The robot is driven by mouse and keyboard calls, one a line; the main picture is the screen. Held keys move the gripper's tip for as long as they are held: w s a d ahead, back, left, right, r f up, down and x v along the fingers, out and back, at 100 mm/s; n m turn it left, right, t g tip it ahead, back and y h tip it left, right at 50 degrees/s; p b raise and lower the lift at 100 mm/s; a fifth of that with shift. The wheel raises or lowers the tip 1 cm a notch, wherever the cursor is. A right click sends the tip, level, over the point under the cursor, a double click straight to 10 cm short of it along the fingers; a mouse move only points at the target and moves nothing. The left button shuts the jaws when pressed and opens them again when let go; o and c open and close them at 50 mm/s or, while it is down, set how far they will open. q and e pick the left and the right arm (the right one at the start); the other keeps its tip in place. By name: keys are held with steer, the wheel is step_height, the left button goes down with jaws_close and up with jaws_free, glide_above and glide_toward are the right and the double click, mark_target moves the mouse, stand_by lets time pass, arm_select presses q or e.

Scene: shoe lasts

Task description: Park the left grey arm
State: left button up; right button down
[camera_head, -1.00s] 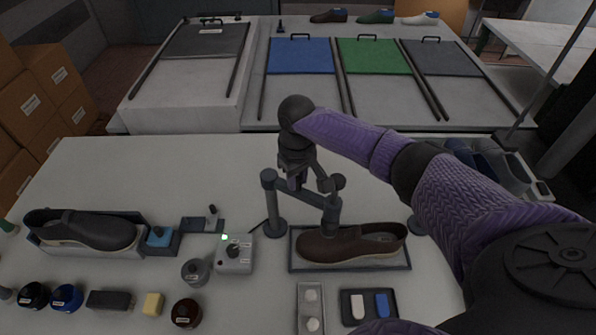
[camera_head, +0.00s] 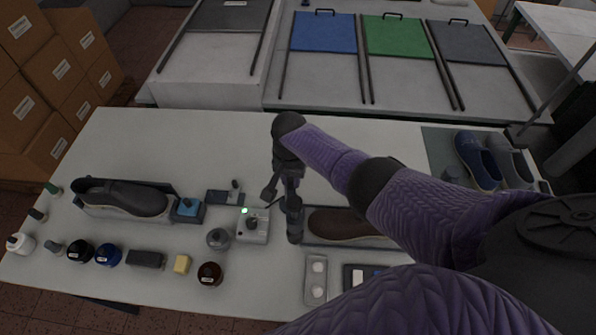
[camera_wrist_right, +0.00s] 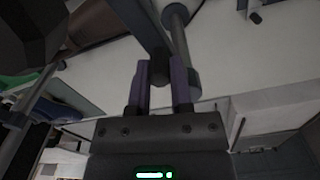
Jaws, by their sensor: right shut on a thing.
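The left grey arm (camera_head: 294,222) stands at the left end of the tray with the brown shoe (camera_head: 342,223). Its upper links are partly hidden behind my right gripper, and one dark link (camera_head: 269,188) points to the left of it. My right gripper (camera_head: 290,186) is shut on the arm's dark handle; the right wrist view shows the handle (camera_wrist_right: 160,74) between the two fingers. The grey arm no longer reaches across the shoe. My right forearm covers the shoe's right end. My left gripper is not in view.
A control box (camera_head: 253,226) with a green light stands just left of the grey arm. A dark shoe (camera_head: 125,197) sits in a holder at the left. Jars and blocks line the front edge. Blue and grey shoes (camera_head: 478,160) are at the right. The table behind the arm is clear.

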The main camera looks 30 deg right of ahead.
steer(key=shift+w+a+m, duration=0.3)
steer(key=shift+a+m, duration=0.3)
steer(key=shift+m, duration=0.4)
steer(key=c, duration=0.5)
jaws_free()
steer(key=shift+a, duration=0.1)
steer(key=shift+c, duration=0.2)
steer(key=shift+r, duration=0.1)
step_height(320, 180, up, 10)
steer(key=p, duration=0.4)
steer(key=shift+p, duration=0.35)
